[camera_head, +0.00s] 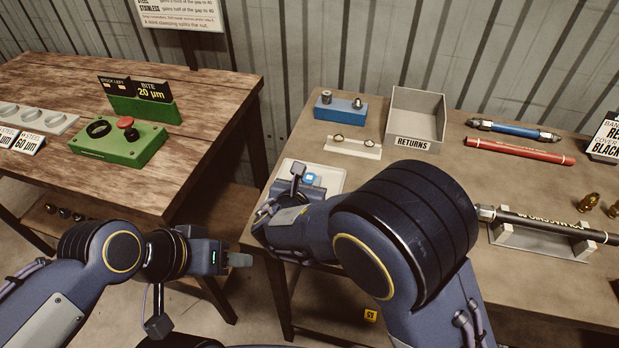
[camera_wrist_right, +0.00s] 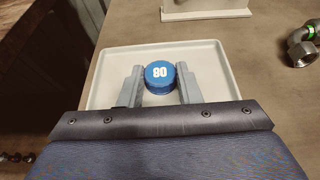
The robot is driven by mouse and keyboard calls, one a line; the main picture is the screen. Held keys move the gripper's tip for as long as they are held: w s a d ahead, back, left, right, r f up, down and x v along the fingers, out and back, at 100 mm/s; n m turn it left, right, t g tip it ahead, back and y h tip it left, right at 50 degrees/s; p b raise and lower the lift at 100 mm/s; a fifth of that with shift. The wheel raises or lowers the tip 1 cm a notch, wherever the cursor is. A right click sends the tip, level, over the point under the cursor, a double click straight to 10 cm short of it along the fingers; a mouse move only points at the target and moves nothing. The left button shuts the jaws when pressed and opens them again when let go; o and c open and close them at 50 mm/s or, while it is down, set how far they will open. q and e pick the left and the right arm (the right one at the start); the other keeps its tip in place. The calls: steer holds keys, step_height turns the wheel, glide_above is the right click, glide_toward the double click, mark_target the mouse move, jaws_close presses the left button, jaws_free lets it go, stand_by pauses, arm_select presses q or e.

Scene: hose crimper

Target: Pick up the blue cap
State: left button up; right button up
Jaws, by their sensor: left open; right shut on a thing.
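The blue cap (camera_head: 309,178) is small and round. In the right wrist view the blue cap (camera_wrist_right: 158,74) shows a white 80 on its top. My right gripper (camera_wrist_right: 158,88) is shut on it, one finger on each side. The cap is over the white tray (camera_wrist_right: 208,62), which also shows in the head view (camera_head: 337,171). I cannot tell whether it still touches the tray floor. My left gripper (camera_head: 238,259) is open and empty, in front of the gap between the two tables.
A low cream rack (camera_head: 352,152) with two fittings stands behind the tray. A grey RETURNS bin (camera_head: 417,117) and a blue block (camera_head: 340,110) are further back. A black hose (camera_head: 537,222) lies in a holder at right. A green control box (camera_head: 123,143) is on the left table.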

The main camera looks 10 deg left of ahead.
steer(key=shift+r, duration=0.45)
step_height(320, 180, up, 3)
steer(key=shift+f, duration=0.2)
steer(key=s+d+r, duration=0.9)
steer(key=d, duration=0.1)
steer(key=shift+s+d+r, duration=0.15)
steer(key=shift+s+r, duration=0.1)
